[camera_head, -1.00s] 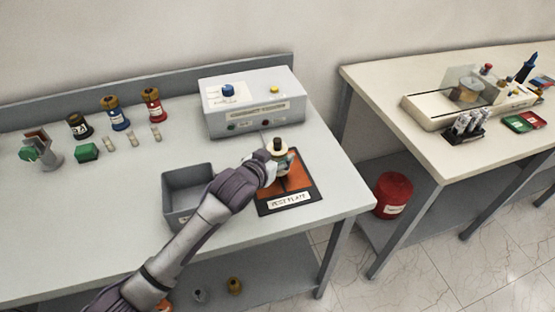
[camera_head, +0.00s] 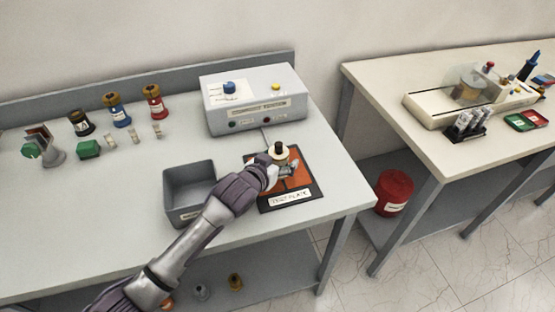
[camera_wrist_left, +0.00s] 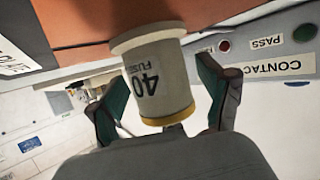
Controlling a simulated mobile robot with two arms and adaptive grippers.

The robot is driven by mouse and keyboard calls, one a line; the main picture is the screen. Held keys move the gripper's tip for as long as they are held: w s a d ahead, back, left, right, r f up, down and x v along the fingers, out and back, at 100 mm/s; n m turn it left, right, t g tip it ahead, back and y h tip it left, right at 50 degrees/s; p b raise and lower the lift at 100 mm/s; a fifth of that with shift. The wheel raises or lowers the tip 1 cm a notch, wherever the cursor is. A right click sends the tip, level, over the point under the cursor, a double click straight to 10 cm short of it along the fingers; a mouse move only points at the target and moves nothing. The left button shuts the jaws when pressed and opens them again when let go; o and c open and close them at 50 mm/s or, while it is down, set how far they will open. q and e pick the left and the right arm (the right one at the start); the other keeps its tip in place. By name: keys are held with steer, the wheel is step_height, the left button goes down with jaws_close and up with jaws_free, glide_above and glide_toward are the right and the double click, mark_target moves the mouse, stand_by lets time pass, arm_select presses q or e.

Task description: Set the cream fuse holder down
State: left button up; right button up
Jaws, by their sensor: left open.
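The cream fuse holder (camera_head: 280,153) stands on the orange test plate (camera_head: 298,181), with a dark top in the head view. In the left wrist view the holder (camera_wrist_left: 157,80) shows a "40 FUSE" label and a yellow-brown rim, and its wide end meets the orange surface. My left gripper (camera_head: 283,166) is at the plate beside the holder. In the left wrist view its two green-padded fingers (camera_wrist_left: 165,95) are spread on either side of the holder, with a gap visible at the right finger. My right gripper is not in view.
A grey bin (camera_head: 190,190) stands left of the plate, under my forearm. A grey tester box (camera_head: 254,100) stands behind the plate. Several bushings, a green block (camera_head: 88,149) and small fuses are at the back left. A second table (camera_head: 450,160) is at right.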

arm_select(q)
steer(key=shift+r, duration=0.2)
steer(key=shift+s+a, duration=0.15)
steer(key=shift+s, duration=0.2)
steer(key=v, duration=1.1)
steer(key=shift+a+r+b, duration=0.1)
steer(key=shift+a+b, duration=0.05)
steer(key=shift+b, duration=0.25)
steer(key=shift+c, duration=0.2)
stand_by(0.8)
